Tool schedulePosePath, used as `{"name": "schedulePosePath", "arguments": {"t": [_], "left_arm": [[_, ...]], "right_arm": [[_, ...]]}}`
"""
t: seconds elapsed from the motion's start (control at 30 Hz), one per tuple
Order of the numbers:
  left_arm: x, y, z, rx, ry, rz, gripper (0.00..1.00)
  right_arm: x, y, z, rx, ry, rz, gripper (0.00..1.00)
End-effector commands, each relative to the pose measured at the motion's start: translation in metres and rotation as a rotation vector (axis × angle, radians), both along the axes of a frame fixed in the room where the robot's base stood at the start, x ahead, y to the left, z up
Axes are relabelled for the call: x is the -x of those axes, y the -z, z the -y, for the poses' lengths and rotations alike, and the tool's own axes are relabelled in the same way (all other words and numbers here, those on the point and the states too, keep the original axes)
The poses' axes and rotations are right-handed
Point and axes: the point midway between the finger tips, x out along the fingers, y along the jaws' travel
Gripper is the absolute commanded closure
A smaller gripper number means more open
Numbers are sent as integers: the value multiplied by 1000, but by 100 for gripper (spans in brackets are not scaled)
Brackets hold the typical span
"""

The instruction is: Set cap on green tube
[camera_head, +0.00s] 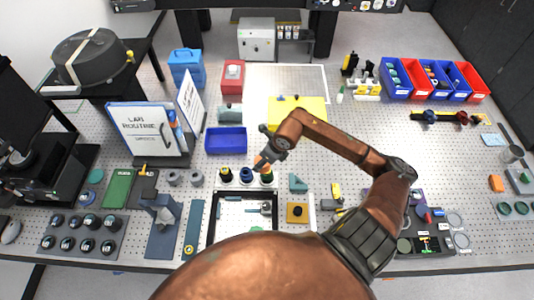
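Three small dark tubes stand in a row near the middle of the bench. The left one has a yellow top (226,173), the middle one a blue band (246,174), and the right one is the green tube (267,177). My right gripper (262,161) is just above and behind the green tube, pointing down and left. An orange patch shows at its tip; I cannot tell whether it is a fingertip or a held thing. No separate cap can be made out for certain. My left gripper is not in view.
A black-framed tray (211,222) with small parts lies in front of the tubes, partly hidden by my body. A blue bin (226,139) and yellow block (311,106) stand behind. A teal bracket (297,184) and an orange-brown square plate (297,212) are to the right.

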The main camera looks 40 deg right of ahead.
Motion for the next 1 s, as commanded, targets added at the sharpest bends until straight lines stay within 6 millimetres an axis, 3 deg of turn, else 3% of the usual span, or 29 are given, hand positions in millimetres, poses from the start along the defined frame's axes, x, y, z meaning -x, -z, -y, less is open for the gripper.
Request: {"name": "schedulePosePath", "arguments": {"t": [0.1,0.27,1.0], "left_arm": [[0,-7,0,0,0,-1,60],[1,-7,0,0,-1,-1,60],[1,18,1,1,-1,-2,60]], "right_arm": [[2,-7,15,0,117,-2,69],[2,-7,22,-2,171,-1,69],[3,40,21,-3,170,-4,69]]}}
